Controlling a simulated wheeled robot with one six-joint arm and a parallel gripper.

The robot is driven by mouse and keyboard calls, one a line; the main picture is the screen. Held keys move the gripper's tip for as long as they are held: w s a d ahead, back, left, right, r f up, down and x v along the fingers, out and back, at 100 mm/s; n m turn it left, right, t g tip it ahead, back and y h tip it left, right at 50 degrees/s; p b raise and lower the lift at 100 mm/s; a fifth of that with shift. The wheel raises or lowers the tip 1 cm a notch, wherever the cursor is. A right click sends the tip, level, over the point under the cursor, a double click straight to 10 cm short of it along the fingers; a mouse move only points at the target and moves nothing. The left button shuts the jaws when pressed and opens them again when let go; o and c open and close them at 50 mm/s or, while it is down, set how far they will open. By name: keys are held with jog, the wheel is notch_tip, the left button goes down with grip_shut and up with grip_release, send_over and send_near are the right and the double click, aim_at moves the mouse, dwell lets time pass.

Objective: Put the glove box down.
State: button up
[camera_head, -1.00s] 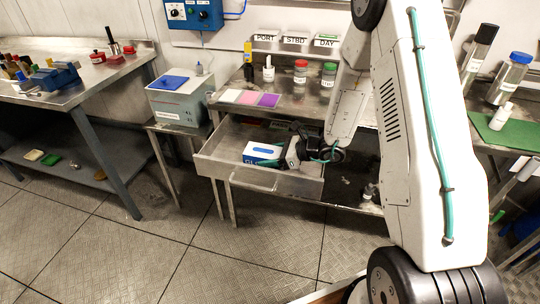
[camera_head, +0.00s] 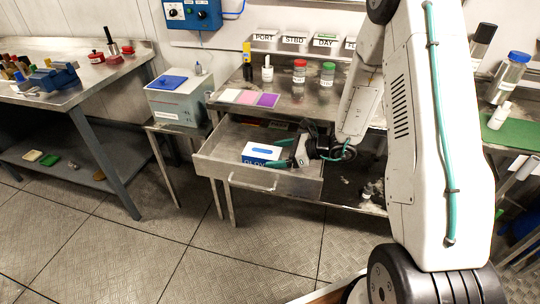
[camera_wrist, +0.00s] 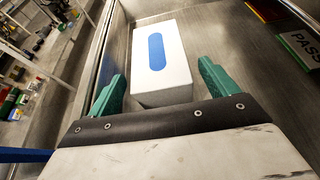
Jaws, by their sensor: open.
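The glove box (camera_head: 262,152) is white with a blue oval on top and a blue printed front. It sits in the open drawer (camera_head: 270,180), towards its middle. My gripper (camera_head: 286,155) is just to the right of the box in the head view. In the wrist view the glove box (camera_wrist: 161,62) stands on the drawer floor beyond the green fingertips of my gripper (camera_wrist: 160,82). The box's underside is hidden.
The drawer's side wall (camera_wrist: 100,50) runs close to the left finger in the wrist view. A card marked PASS (camera_wrist: 300,48) lies to the right in the drawer. Bottles and coloured pads (camera_head: 248,98) stand on the bench above. The drawer floor beside the box is bare.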

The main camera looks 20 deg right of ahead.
jog(key=v, duration=0.8)
jog(key=shift+s+d+r, duration=0.1)
jog(key=shift+r, duration=0.1)
jog(key=s+a+r+n+g+h, duration=0.1)
jog(key=s+a+r+n+g, duration=0.3)
jog(key=s+a+r+n, duration=0.3)
jog(key=s+a+r+n+g+h, duration=0.1)
jog(key=s+a+r+n+g, duration=0.3)
jog(key=s+r+n, duration=0.4)
jog(key=s+d+r+n+h, duration=0.2)
jog(key=s+r+n+h, duration=0.2)
jog(key=s, duration=0.3)
jog(key=s+d+r+n+t+h, duration=0.1)
jog(key=s+d+r+n+h, duration=0.1)
jog(key=s+r+n+h, duration=0.2)
jog(key=s+n+h, duration=0.1)
jog(key=s+n, duration=0.1)
jog(key=s, duration=0.1)
jog(key=shift+d, duration=0.25)
jog(key=shift+s+r, duration=0.1)
